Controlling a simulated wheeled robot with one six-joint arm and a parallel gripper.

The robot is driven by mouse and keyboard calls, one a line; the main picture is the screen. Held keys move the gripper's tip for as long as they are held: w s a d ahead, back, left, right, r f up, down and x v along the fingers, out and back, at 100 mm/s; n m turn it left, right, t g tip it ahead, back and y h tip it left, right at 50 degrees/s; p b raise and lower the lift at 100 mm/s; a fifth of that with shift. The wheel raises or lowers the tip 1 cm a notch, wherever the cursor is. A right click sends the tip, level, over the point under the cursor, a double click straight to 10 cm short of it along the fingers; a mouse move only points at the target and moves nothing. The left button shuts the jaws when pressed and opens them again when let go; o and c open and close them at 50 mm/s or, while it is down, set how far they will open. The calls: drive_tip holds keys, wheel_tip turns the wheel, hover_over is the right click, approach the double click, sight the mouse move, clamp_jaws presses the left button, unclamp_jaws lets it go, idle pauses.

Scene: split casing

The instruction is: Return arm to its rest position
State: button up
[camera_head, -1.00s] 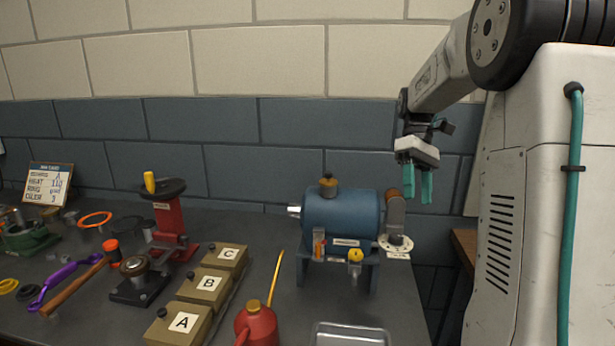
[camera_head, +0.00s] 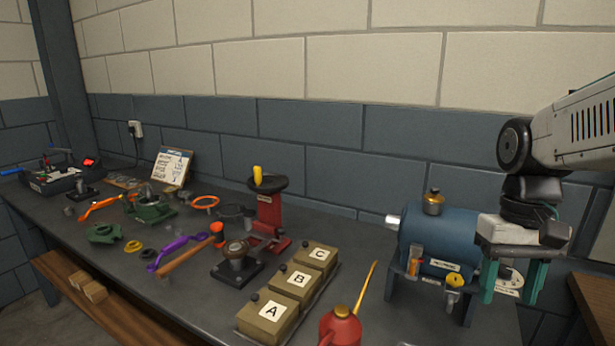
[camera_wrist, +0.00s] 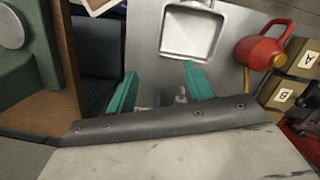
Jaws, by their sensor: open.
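My gripper (camera_head: 514,283) is at the right of the head view, in front of the right end of the blue cylindrical casing (camera_head: 436,238). Its two teal fingers point down, stand apart and hold nothing. The casing sits on a stand and has a brass cap on top. In the wrist view the teal fingers (camera_wrist: 157,92) are spread, with a grey bench top and an empty metal tray (camera_wrist: 193,32) beyond them. My gripper hides part of the casing's right end and the pale round plate (camera_head: 509,281) there.
A red oil can (camera_head: 340,328) with a long yellow spout is at the front. A brown wooden surface (camera_head: 594,300) is at the right.

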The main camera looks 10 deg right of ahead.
drive_tip(key=s+a+n+t, duration=0.2)
drive_tip(key=s+a+t, duration=0.1)
drive_tip(key=s+a, duration=0.4)
drive_tip(key=shift+s+a+f+h, duration=0.2)
drive_tip(key=shift+s+h, duration=0.1)
drive_tip(key=shift+s, duration=0.2)
idle(2.1)
